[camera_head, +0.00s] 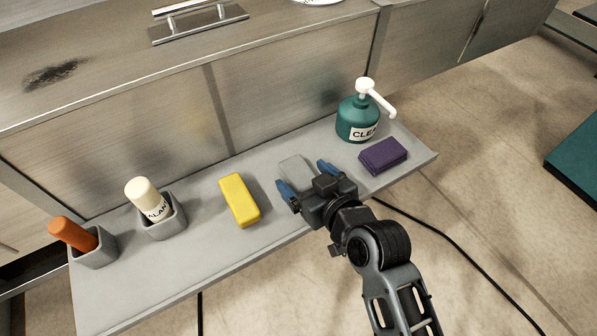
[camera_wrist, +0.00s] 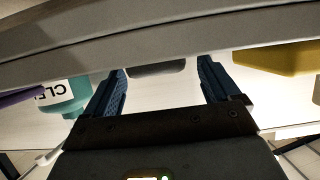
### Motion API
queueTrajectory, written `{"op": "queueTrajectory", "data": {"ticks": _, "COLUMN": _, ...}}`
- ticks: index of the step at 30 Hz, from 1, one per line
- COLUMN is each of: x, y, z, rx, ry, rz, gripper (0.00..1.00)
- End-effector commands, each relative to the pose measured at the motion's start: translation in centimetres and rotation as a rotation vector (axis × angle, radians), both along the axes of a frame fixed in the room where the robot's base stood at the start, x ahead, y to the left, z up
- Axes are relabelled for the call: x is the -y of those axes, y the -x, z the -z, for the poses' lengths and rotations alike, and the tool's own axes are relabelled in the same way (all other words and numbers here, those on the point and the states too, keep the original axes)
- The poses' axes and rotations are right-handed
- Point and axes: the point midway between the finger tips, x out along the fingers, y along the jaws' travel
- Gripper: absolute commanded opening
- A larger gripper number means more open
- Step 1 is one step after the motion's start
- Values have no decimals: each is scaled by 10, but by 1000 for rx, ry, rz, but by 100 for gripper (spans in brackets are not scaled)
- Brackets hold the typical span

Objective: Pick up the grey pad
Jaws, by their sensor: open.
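The grey pad (camera_head: 297,172) lies on the grey shelf (camera_head: 205,254), between the yellow block and the purple pad. Its near part is hidden behind my gripper in the head view. My gripper (camera_head: 306,178) is open, with its two blue fingers on either side of the pad as seen from the head camera. In the wrist view the grey pad (camera_wrist: 156,69) shows beyond and between the open fingertips of my gripper (camera_wrist: 162,72). Nothing is held. I cannot tell whether the fingers touch the pad.
A yellow block (camera_head: 239,200) lies left of the pad. A purple pad (camera_head: 383,155) and a green pump bottle (camera_head: 358,120) stand to the right. Two grey holders with a cream bottle (camera_head: 147,199) and an orange-handled item (camera_head: 73,234) stand far left. A panelled wall rises behind.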

Motion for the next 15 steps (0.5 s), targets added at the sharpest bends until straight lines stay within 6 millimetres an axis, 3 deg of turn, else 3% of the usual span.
{"op": "queueTrajectory", "data": {"ticks": 6, "x": -14, "y": -22, "z": 10, "rx": 0, "ry": 0, "rz": 0, "gripper": 89}}
{"op": "queueTrajectory", "data": {"ticks": 15, "x": -16, "y": -26, "z": 13, "rx": 0, "ry": 0, "rz": 1, "gripper": 89}}
